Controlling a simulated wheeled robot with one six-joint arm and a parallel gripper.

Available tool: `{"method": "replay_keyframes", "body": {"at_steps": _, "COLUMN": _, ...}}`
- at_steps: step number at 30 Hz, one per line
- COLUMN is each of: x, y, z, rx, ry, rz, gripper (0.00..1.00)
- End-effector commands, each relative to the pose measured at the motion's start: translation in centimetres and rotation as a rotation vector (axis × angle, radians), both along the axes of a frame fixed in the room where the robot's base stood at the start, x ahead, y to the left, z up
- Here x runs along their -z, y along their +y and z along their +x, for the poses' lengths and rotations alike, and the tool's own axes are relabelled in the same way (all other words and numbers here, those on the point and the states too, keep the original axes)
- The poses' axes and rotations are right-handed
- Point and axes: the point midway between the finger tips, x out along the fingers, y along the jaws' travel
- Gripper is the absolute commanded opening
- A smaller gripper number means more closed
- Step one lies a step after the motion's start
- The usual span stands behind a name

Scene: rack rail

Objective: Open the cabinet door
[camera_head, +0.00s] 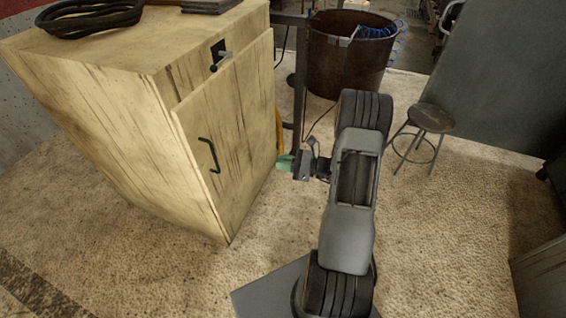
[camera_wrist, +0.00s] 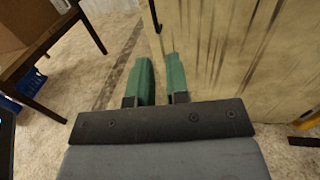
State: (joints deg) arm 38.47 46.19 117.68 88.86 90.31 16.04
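The pale wooden cabinet (camera_head: 120,130) stands at left in the head view. Its door (camera_head: 235,130) looks closed and has a black bar handle (camera_head: 209,155) near its left edge. My gripper (camera_head: 284,161) is to the right of the door in the head view, apart from the handle. In the wrist view its two green fingers (camera_wrist: 160,62) are parted with nothing between them. There the door (camera_wrist: 240,60) fills the right side, and the dark handle (camera_wrist: 155,14) shows at the top, beyond the fingertips.
A lever latch (camera_head: 222,60) sits on the cabinet front above the door. A rusty drum (camera_head: 345,65) and a round stool (camera_head: 431,119) stand behind and right of my arm. The wrist view shows a dark-legged table (camera_wrist: 40,50) at left. Carpeted floor before the cabinet is clear.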

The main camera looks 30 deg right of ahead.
Motion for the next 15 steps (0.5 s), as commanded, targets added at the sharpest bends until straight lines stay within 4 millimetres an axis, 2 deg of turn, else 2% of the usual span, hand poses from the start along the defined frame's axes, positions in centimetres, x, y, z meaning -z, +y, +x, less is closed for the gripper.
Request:
{"method": "replay_keyframes", "body": {"at_steps": 1, "x": -0.01, "y": 0.0, "z": 0.0, "rx": 0.0, "ry": 0.0, "rz": 0.0, "gripper": 0.11}}
{"method": "replay_keyframes", "body": {"at_steps": 5, "x": -0.01, "y": -0.01, "z": -0.01, "rx": 0.0, "ry": 0.0, "rz": 0.0, "gripper": 0.0}}
{"method": "replay_keyframes", "body": {"at_steps": 15, "x": -0.01, "y": -0.02, "z": 0.0, "rx": 0.0, "ry": 0.0, "rz": 0.0, "gripper": 0.0}}
